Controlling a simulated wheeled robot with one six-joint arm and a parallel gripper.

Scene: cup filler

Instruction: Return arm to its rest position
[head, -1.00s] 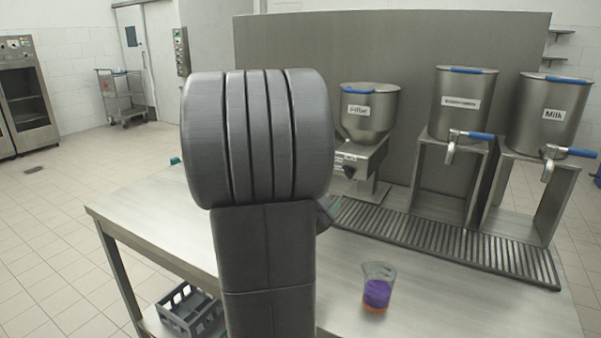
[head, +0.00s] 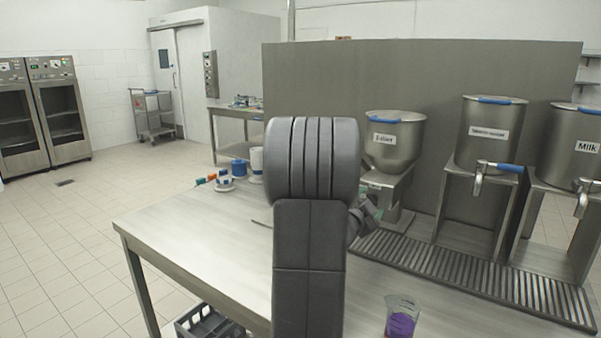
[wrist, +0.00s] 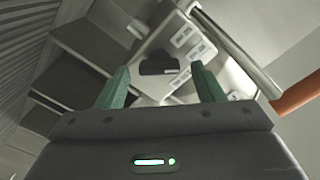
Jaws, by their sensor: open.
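My gripper shows in the wrist view (wrist: 160,88) with its two green fingers spread apart and nothing between them. In the head view my arm stands upright in the middle, and a small green part of my gripper (head: 368,212) shows just right of it, over the table near the drip grate. Most of my gripper is hidden behind the arm there. A clear cup with purple content (head: 401,318) stands on the table (head: 190,232) at the front right, apart from my gripper.
A filler hopper (head: 395,140), a second dispenser (head: 490,135) and a milk dispenser (head: 575,148) stand behind the drip grate (head: 470,275). Small blue and white items (head: 223,180) sit at the table's far left. A grey crate (head: 205,325) is below. The table's left part is mostly clear.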

